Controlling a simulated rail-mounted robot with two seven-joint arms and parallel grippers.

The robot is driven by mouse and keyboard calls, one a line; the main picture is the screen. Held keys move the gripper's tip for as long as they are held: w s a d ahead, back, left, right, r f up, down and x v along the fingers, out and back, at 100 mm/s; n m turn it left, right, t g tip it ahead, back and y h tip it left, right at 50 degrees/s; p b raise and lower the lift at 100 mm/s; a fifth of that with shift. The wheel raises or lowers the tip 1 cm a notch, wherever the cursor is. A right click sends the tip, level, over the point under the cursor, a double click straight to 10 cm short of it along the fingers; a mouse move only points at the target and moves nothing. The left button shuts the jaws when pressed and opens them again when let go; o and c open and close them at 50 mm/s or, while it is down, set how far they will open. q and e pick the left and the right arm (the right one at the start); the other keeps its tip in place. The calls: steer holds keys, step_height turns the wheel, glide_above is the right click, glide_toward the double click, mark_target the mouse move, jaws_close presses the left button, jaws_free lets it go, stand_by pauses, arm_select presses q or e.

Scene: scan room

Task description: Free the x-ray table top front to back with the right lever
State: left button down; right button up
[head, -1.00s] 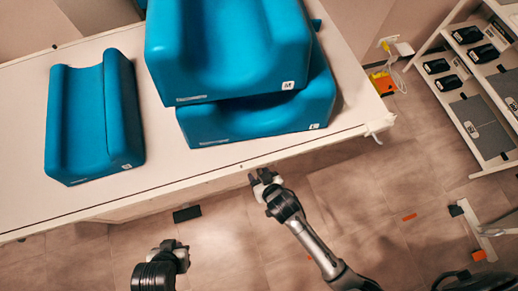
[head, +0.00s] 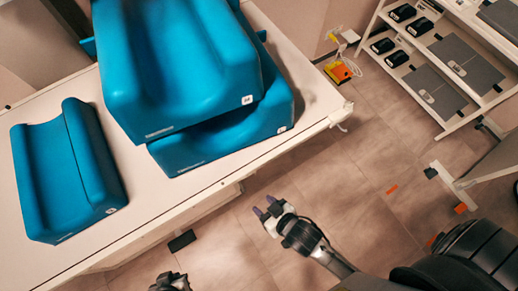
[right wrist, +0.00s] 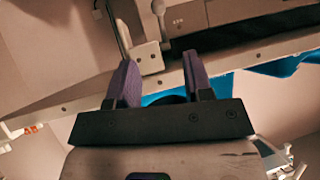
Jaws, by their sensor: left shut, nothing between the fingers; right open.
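The x-ray table top (head: 225,190) is a long white slab running from lower left to upper right in the head view. A small white fitting (head: 341,116) hangs at its right front corner; I cannot tell whether it is the lever. My right gripper (head: 266,212) is open and empty, in front of the table's long edge and apart from it. In the right wrist view, its two purple-padded fingers (right wrist: 160,82) point toward the table's edge, with a pale handle-like part (right wrist: 159,14) beyond. My left gripper (head: 170,279) is shut and empty at the bottom edge, partly cut off.
Blue cushions lie on the table: one at the left (head: 68,170) and a stack (head: 185,65) near the middle. A black block (head: 182,241) is on the floor below the edge. A white shelf (head: 440,60) stands at the right. The floor between is mostly clear.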

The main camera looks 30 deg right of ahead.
steer(key=shift+s+d+r, duration=0.1)
steer(key=shift+s+r, duration=0.1)
